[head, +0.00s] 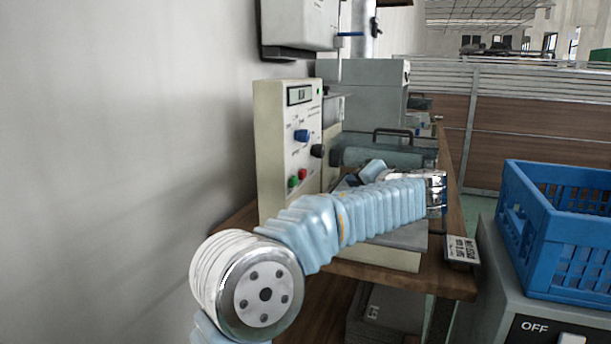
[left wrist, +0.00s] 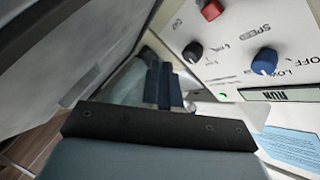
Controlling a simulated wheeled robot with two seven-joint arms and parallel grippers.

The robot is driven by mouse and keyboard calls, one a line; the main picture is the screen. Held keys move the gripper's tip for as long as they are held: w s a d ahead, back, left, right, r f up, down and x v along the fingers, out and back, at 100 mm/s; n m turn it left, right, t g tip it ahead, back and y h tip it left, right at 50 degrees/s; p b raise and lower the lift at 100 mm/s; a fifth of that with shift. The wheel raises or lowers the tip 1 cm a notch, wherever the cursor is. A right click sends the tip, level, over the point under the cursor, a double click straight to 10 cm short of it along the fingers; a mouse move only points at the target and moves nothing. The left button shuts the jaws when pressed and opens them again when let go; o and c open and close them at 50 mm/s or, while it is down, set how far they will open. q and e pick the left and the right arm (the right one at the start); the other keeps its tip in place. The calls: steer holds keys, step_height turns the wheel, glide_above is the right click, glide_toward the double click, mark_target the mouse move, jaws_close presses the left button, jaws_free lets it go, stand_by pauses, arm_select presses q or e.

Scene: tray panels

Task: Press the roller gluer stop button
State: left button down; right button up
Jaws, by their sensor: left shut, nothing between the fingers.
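The roller gluer's cream control panel (head: 285,140) stands against the wall in the head view. Low on its face are a red button (head: 303,174) and a green button (head: 293,182). In the left wrist view the red button (left wrist: 211,10) shows at the top edge; the green one is not seen. The stop label is not readable. My left gripper (head: 372,170) is right of the panel, partly hidden behind my own sleeved arm. Its dark blue fingers (left wrist: 163,85) are together and empty, apart from the red button. My right gripper is in neither view.
A blue knob (head: 301,136) and a black knob (head: 317,151) sit above the buttons, below a small display (head: 300,95). The roller machine (head: 385,152) stands right of the panel on a wooden table (head: 450,275). A blue crate (head: 530,225) stands at the right.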

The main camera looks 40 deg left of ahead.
mark_target(303, 174)
arm_select(q)
steer(key=a, duration=0.2)
steer(key=s+a, duration=0.1)
steer(key=a, duration=0.3)
steer(key=shift+s+a+f+b, duration=0.1)
steer(key=shift+s+a+b, duration=0.15)
steer(key=shift+s+b, duration=0.1)
steer(key=shift+s+a, duration=0.15)
steer(key=shift+a, duration=0.65)
stand_by(1.1)
steer(key=shift+s+a+b, duration=0.1)
steer(key=shift+a+b, duration=0.25)
steer(key=shift+b, duration=0.05)
steer(key=shift+s+a, duration=0.1)
steer(key=shift+a, duration=0.35)
stand_by(0.5)
stand_by(0.4)
steer(key=shift+d+b, duration=0.35)
steer(key=shift+d, duration=0.45)
steer(key=shift+w, duration=0.2)
